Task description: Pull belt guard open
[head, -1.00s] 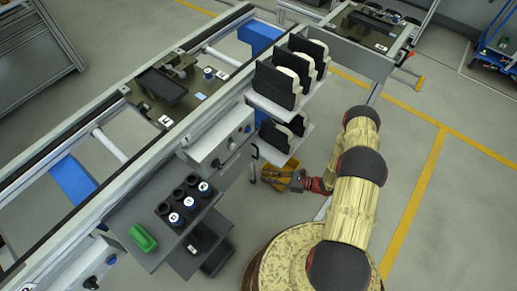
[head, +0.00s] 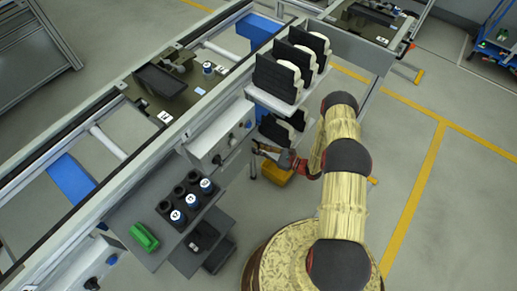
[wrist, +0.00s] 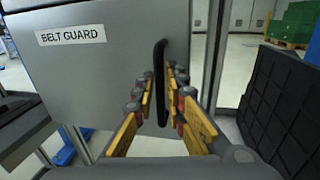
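The belt guard (wrist: 100,60) is a grey panel with a white BELT GUARD label, filling the left of the wrist view. Its upright black bar handle (wrist: 161,82) is near the panel's right edge. My gripper (wrist: 164,88) is open, with its yellow-padded fingers on both sides of the handle. The handle stands between the fingertips; I cannot tell whether either finger touches it. In the head view, my gripper (head: 260,149) is at the machine's side, close to the guard, and partly hides the handle area.
A rack holding black and white parts (head: 280,78) stands just beyond my gripper. A dark shelf with capped cylinders (head: 190,200) and a green object (head: 144,237) is to the left. Open floor lies to the right.

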